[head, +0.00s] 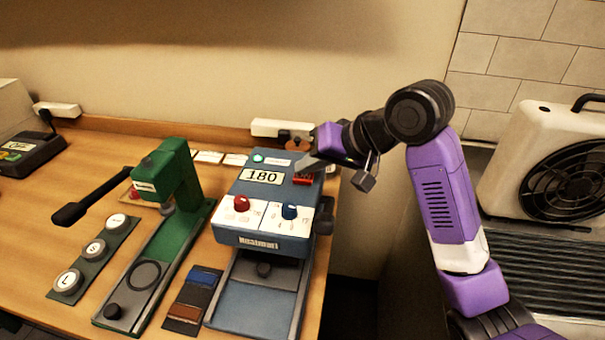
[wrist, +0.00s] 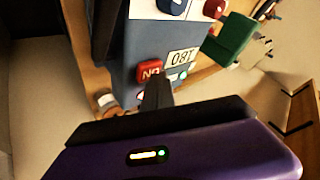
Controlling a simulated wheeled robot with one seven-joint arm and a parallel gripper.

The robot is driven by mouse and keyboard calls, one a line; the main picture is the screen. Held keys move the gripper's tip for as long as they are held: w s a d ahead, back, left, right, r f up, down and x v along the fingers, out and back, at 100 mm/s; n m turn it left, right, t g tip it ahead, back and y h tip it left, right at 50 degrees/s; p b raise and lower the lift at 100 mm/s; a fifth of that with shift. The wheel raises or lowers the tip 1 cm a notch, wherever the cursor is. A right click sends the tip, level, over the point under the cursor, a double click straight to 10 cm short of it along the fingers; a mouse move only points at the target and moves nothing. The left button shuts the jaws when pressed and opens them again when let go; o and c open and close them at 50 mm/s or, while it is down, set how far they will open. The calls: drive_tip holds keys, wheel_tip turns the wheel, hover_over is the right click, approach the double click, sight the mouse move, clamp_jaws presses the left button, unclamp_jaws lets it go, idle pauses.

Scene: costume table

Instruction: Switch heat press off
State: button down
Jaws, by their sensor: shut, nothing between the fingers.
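The heat press (head: 268,235) is a blue box on a grey base, with a display (head: 263,176) reading 180, a red knob (head: 241,203) and a blue knob (head: 290,211). A red switch (head: 303,179) sits at the back right of its top. In the wrist view the red switch (wrist: 150,71) has white letters, upside down, that look like ON. A green lamp (head: 258,157) sits behind the display. My gripper (head: 306,163) is shut and empty, its tip right by the switch; whether it touches cannot be told.
A green hand press (head: 170,180) with a black lever stands to the left. Round buttons (head: 93,250) and colour swatches (head: 195,298) lie on the wooden table (head: 40,225). A power strip (head: 282,129) is behind the press. A fan unit (head: 530,160) stands far right.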

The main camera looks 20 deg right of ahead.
sight(307, 178)
drive_tip(key=shift+f, duration=0.2)
drive_tip(key=shift+r, duration=0.15)
drive_tip(key=shift+r+p, duration=0.85)
drive_tip(key=shift+p, duration=0.3)
wheel_tip(307, 178, up, 6)
drive_tip(key=p, duration=0.7)
